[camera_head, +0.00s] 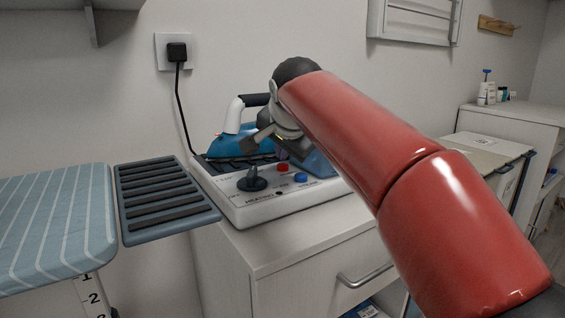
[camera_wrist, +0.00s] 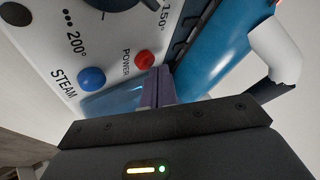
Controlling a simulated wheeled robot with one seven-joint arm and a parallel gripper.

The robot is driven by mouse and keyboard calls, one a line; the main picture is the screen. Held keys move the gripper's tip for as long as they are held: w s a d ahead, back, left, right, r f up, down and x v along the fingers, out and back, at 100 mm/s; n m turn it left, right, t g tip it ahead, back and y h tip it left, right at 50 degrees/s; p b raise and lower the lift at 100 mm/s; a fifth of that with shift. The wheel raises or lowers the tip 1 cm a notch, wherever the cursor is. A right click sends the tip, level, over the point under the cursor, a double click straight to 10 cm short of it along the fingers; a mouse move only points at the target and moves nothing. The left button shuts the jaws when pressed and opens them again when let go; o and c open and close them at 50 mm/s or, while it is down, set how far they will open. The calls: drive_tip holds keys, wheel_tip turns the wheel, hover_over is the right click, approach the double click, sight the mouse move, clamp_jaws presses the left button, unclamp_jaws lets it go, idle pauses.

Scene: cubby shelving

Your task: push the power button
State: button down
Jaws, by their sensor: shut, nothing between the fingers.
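The power button is a red round button (camera_wrist: 144,60) beside the word POWER in the wrist view. In the head view the red button (camera_head: 283,167) sits on the sloped front panel of the white ironing station (camera_head: 240,208). My gripper (camera_wrist: 164,72) is shut and empty, its fingertips close beside the red button; I cannot tell whether they touch it. In the head view my gripper (camera_head: 281,156) is just above the button, partly hidden by my arm. A blue steam button (camera_wrist: 92,79) lies to the left in the wrist view, and shows in the head view (camera_head: 300,177).
A black dial (camera_head: 252,180) stands up left of the buttons. A blue iron (camera_head: 238,142) rests behind the panel. The station stands on a white cabinet (camera_head: 275,240). A striped ironing board (camera_head: 55,225) is at the left, and a black cord (camera_head: 181,105) runs to the wall plug.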

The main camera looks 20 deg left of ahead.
sight(283, 167)
wheel_tip(283, 167, up, 6)
drive_tip(key=p, duration=0.5)
drive_tip(key=shift+f, duration=0.2)
